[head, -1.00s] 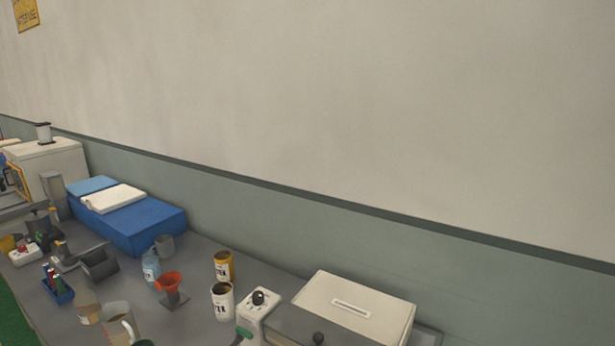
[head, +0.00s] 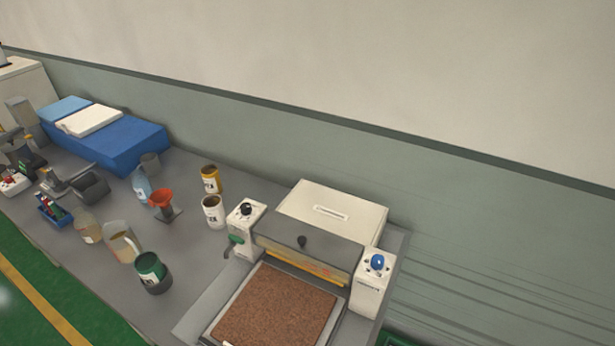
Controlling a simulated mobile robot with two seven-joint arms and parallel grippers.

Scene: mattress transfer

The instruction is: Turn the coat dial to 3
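A machine with a cream housing (head: 345,212) stands at the right end of the bench. A black dial (head: 247,208) sits on top of the white box (head: 249,222) at its left. A blue dial (head: 377,262) sits on the white box (head: 370,292) at its right. The marks around both dials are too small to read, so I cannot tell which is the coat dial or where either points. Neither of my grippers shows in the head view.
A brown textured bed (head: 277,308) lies in front of the machine. A green-handled lever (head: 236,240) juts from the left box. A blue block (head: 110,148) lies farther back.

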